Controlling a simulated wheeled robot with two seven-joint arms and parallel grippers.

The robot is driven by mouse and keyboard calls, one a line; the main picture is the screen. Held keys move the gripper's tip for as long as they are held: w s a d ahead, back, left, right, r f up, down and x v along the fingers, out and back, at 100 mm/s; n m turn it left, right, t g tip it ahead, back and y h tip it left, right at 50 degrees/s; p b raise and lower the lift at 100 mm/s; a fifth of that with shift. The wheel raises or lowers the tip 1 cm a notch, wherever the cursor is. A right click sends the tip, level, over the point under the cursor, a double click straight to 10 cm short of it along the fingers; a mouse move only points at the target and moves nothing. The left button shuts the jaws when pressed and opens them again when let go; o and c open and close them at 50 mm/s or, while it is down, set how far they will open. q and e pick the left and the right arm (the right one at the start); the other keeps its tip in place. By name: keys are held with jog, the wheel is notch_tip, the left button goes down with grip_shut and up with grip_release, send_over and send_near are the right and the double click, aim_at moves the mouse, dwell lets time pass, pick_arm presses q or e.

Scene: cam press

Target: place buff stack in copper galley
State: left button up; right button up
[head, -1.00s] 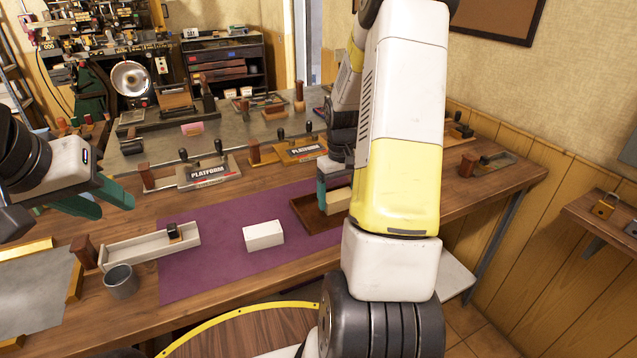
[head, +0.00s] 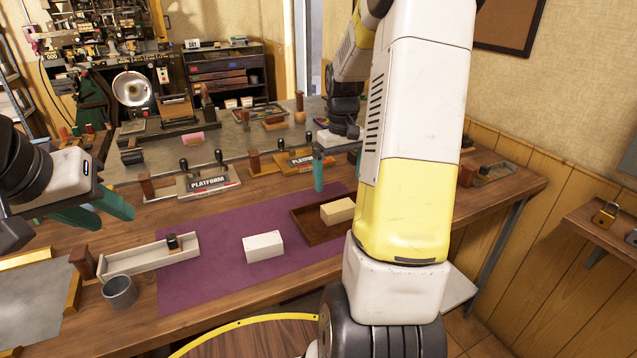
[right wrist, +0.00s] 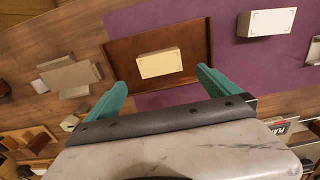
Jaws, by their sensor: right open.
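The buff stack (head: 338,210), a pale yellow block, lies inside the copper galley (head: 310,222), a shallow red-brown tray at the right of the purple mat. In the head view one teal finger shows above the galley; the other is hidden by my arm. My left gripper (head: 114,221) is open and empty over the left of the table.
A white block (head: 263,246) sits on the purple mat (head: 215,275). Left of it are a pale long tray (head: 150,256) with a small dark item and a grey cup (head: 119,292). Platform fixtures (head: 208,182) with upright handles stand behind. The front of the mat is clear.

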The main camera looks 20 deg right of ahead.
jog(key=s+a+r+t, duration=0.3)
jog(key=s+a+r, duration=0.55)
jog(key=r, duration=0.35)
jog(key=s+a+r+t+y, duration=0.2)
jog(key=s+a+r+t, duration=0.1)
jog(key=s+a, duration=0.5)
jog(key=shift+s+a, duration=0.3)
jog(key=shift+s, duration=0.8)
